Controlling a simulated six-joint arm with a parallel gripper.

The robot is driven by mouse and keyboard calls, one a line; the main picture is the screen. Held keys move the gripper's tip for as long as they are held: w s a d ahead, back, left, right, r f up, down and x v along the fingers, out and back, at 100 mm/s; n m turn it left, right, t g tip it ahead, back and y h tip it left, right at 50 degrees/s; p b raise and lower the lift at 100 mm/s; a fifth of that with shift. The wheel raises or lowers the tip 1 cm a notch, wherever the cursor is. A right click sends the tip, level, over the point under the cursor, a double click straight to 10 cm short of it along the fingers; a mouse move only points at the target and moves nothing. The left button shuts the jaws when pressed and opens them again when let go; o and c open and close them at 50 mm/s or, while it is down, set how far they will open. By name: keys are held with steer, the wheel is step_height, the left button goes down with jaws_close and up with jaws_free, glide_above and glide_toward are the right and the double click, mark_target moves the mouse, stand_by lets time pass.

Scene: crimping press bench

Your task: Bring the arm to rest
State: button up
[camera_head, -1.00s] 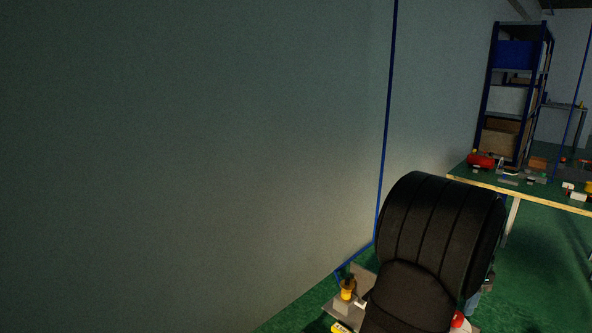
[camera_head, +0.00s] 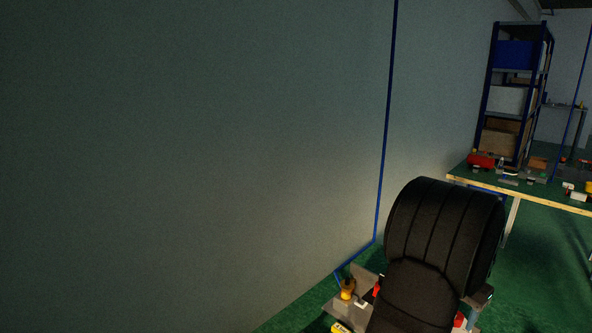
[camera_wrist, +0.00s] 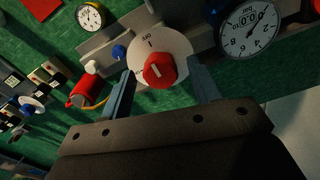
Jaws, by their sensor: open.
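My gripper (camera_wrist: 162,68) is open in the wrist view, with one finger on each side of a red knob (camera_wrist: 160,71) in the picture. The knob sits on a white round dial plate marked "OFF" and "I" (camera_wrist: 178,46). I see no finger touching the knob, and I cannot tell how deep the fingertips reach beside it. In the head view my dark arm fills the lower right and hides the gripper.
Gauges (camera_wrist: 250,27) and (camera_wrist: 90,16) flank the dial, and a red cylinder (camera_wrist: 86,91) lies to the left. In the head view, a green-topped bench (camera_head: 480,182) with small items and a blue shelf rack (camera_head: 518,72) stand behind my arm. A wall fills the left.

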steer(key=n, duration=0.5)
steer(key=shift+n, duration=0.3)
steer(key=n, duration=0.4)
steer(key=shift+n, duration=0.4)
steer(key=shift+m, duration=0.3)
stand_by(1.3)
steer(key=m, duration=0.9)
steer(key=shift+m, duration=0.4)
stand_by(0.5)
